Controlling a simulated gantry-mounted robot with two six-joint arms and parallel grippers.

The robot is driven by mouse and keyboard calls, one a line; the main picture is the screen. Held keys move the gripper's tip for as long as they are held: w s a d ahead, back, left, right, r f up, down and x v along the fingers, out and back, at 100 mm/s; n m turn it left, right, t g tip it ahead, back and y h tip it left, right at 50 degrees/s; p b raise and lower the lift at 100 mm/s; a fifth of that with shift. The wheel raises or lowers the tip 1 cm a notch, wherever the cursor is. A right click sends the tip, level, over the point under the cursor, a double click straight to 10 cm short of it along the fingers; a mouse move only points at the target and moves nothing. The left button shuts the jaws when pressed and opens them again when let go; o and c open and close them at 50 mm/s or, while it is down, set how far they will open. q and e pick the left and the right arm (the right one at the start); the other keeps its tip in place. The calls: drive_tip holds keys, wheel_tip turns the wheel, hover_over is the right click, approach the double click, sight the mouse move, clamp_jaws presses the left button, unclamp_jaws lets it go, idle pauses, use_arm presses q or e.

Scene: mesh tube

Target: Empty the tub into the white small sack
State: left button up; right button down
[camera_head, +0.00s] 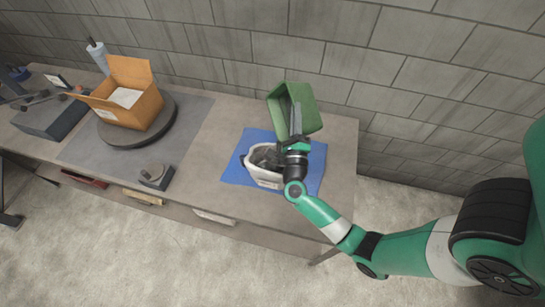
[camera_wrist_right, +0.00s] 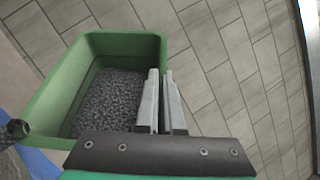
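A green tub (camera_head: 303,100) is held up above the right back part of the blue mat, tilted in the head view. In the right wrist view the tub (camera_wrist_right: 60,90) contains grey granular material (camera_wrist_right: 112,102). My right gripper (camera_head: 295,125) is shut on the tub's rim; in the right wrist view its fingers (camera_wrist_right: 161,100) sit either side of the tub's wall. The white small sack (camera_head: 263,179) stands open on the mat, just left of my right gripper. Its inside looks dark grey; my gripper partly hides its right side. My left gripper is not in view.
The blue mat (camera_head: 233,172) lies on the grey table (camera_head: 210,150). An open cardboard box (camera_head: 142,108) stands on a round dark turntable (camera_head: 112,132) at left. A small dark device (camera_head: 155,178) sits near the front edge. A brick wall runs behind the table.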

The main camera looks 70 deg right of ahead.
drive_tip(key=shift+s+d, duration=0.2)
drive_tip(key=shift+d, duration=0.05)
idle(0.3)
drive_tip(key=shift+w+a+r+n+t+b, duration=0.15)
drive_tip(key=shift+w+a+n+t+b, duration=0.1)
drive_tip(key=shift+w+a+n, duration=0.45)
drive_tip(key=shift+w+a+r+n+t+b, duration=0.2)
drive_tip(key=shift+w+a+n, duration=0.3)
drive_tip(key=shift+a, duration=0.35)
drive_tip(key=shift+w+a+t, duration=0.1)
drive_tip(key=shift+w+t, duration=0.05)
drive_tip(key=shift+t, duration=0.1)
drive_tip(key=shift+w+a+n+t+b, duration=0.5)
drive_tip(key=shift+a+n+t, duration=0.2)
drive_tip(key=shift+n, duration=0.3)
drive_tip(key=shift+w+a+n+t+b, duration=0.5)
drive_tip(key=shift+w+a+n+t, duration=0.3)
drive_tip(key=shift+n, duration=0.5)
drive_tip(key=shift+w+a+f+n+t+y+b, duration=0.15)
drive_tip(key=shift+w+a+n+t+b, duration=0.15)
drive_tip(key=shift+a+n+t, duration=0.35)
drive_tip(key=shift+w+a+n+t+y+b, duration=0.2)
drive_tip(key=shift+n+t, duration=0.25)
drive_tip(key=shift+n, duration=0.4)
drive_tip(key=shift+w+a+f+n, duration=0.1)
drive_tip(key=shift+w+a+n, duration=0.1)
drive_tip(key=shift+n, duration=0.1)
